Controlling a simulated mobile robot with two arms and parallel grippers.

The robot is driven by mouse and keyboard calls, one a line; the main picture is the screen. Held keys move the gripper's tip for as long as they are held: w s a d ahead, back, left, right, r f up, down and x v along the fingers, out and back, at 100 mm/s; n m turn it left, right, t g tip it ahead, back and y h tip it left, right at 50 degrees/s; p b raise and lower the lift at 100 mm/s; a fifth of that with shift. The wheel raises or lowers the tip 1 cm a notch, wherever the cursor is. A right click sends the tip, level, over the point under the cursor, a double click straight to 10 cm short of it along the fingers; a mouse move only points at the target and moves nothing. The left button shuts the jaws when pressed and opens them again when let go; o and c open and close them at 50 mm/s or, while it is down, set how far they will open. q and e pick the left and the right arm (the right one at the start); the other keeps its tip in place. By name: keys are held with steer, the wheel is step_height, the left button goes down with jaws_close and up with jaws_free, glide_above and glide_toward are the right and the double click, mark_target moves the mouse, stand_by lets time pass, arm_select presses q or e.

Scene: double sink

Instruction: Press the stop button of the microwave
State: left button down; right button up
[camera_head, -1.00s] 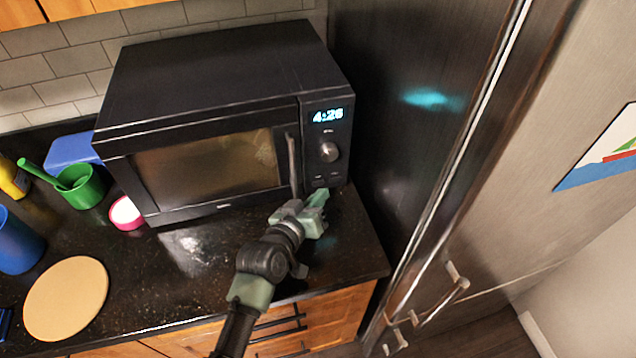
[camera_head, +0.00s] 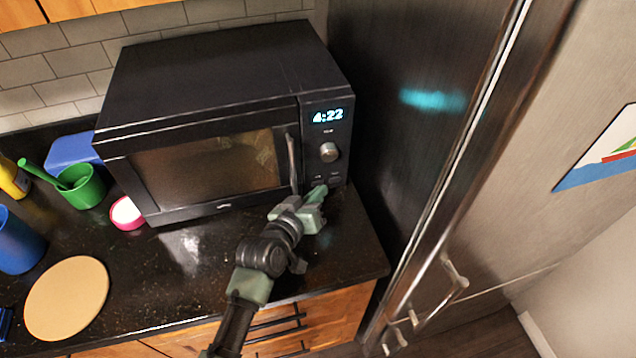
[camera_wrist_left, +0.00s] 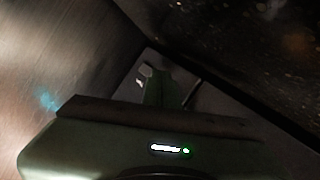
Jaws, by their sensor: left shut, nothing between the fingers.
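A black microwave (camera_head: 220,75) stands on the dark counter with its door shut. Its lit display (camera_head: 328,115) reads 4:22, and a round knob (camera_head: 329,152) sits below it. Small buttons (camera_head: 335,179) are at the bottom of the control panel; their labels are too small to read. My left gripper (camera_head: 320,190) is shut and empty, its green fingertips at the lower left of the panel, by the buttons. Whether they touch the panel I cannot tell. In the left wrist view the green fingers (camera_wrist_left: 160,85) point at a dark surface. My right gripper is not in view.
A dark fridge (camera_head: 415,130) with long handles stands close on the right. To the left on the counter are a green cup (camera_head: 82,188), a pink-rimmed bowl (camera_head: 127,214), a blue cup (camera_head: 18,245) and a round board (camera_head: 66,298). The counter in front of the microwave is mostly clear.

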arm_select(q)
steer(key=shift+w+a, duration=0.1)
steer(key=shift+w, duration=0.15)
stand_by(0.3)
steer(key=shift+s+r, duration=0.1)
steer(key=shift+s+d+p, duration=0.25)
steer(key=shift+s+p, duration=0.25)
steer(key=shift+s, duration=0.15)
steer(key=shift+s+d+p, duration=0.2)
steer(key=shift+s+p, duration=0.25)
steer(key=shift+s, duration=0.05)
steer(key=s, duration=0.1)
steer(key=s+p, duration=0.1)
steer(key=shift+s+d, duration=0.3)
steer(key=shift+d, duration=0.05)
steer(key=shift+s+d+p, duration=0.25)
steer(key=shift+s+p, duration=0.1)
steer(key=shift+s, duration=0.2)
